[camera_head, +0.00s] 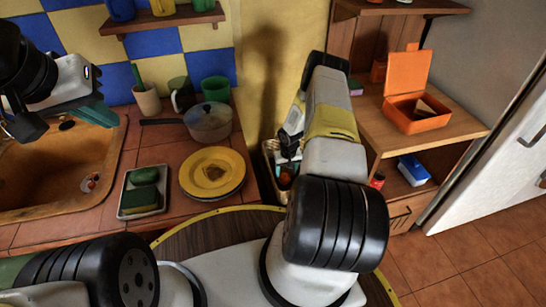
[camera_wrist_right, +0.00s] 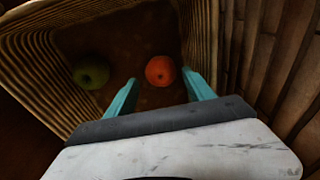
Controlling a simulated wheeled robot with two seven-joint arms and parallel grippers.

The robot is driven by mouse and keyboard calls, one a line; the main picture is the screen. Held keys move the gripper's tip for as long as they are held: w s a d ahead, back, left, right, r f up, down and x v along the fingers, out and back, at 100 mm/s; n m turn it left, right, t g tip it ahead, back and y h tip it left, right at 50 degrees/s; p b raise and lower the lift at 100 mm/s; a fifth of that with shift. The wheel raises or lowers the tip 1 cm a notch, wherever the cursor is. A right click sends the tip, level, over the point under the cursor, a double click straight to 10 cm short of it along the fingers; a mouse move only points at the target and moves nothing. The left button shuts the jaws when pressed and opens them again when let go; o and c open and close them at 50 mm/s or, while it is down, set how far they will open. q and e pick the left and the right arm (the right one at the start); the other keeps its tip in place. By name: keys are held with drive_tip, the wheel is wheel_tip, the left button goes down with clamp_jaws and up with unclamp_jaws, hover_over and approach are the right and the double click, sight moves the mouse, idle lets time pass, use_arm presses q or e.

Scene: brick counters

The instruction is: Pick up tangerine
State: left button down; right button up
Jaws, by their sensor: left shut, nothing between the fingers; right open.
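The tangerine (camera_wrist_right: 160,70) is a round orange fruit lying on the floor of a woven basket (camera_wrist_right: 36,72) in the right wrist view. My right gripper (camera_wrist_right: 161,84) is open, its two teal fingers pointing into the basket on either side of the tangerine. The fingers look apart from the fruit; how deep they reach is hard to tell. My left gripper (camera_head: 98,113) is shut and empty over the sink.
A green apple-like fruit (camera_wrist_right: 91,73) lies in the basket left of the tangerine. The basket walls rise around the fingers. Left of the basket, the counter holds yellow plates (camera_head: 212,172), a lidded pot (camera_head: 208,122) and a sponge tray (camera_head: 124,207). Shelves with an orange box (camera_head: 418,115) stand right.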

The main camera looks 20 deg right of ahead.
sight(285, 176)
drive_tip(key=f, duration=0.2)
drive_tip(key=w+f, duration=0.1)
drive_tip(key=f, duration=0.2)
drive_tip(key=shift+w, duration=0.1)
drive_tip(key=c, duration=1.2)
